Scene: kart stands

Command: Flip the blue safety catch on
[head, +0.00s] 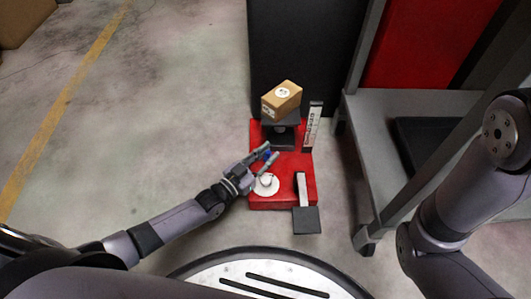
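A small blue piece, likely the safety catch (268,155), shows on the red stand (282,200) just below the black platform. It is small and partly hidden by my fingers, so its position on or off cannot be told. My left gripper (270,151) reaches in from the left over the stand. Its two fingers are spread apart, with the blue piece between or just behind their tips. Whether they touch it cannot be told. My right arm shows at the right, but its gripper is out of view.
A cardboard box (282,97) sits on the stand's black platform (279,134). An upright marked scale (312,125) stands beside it. A pedal (306,219) is at the front, a white disc (265,188) under my gripper.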

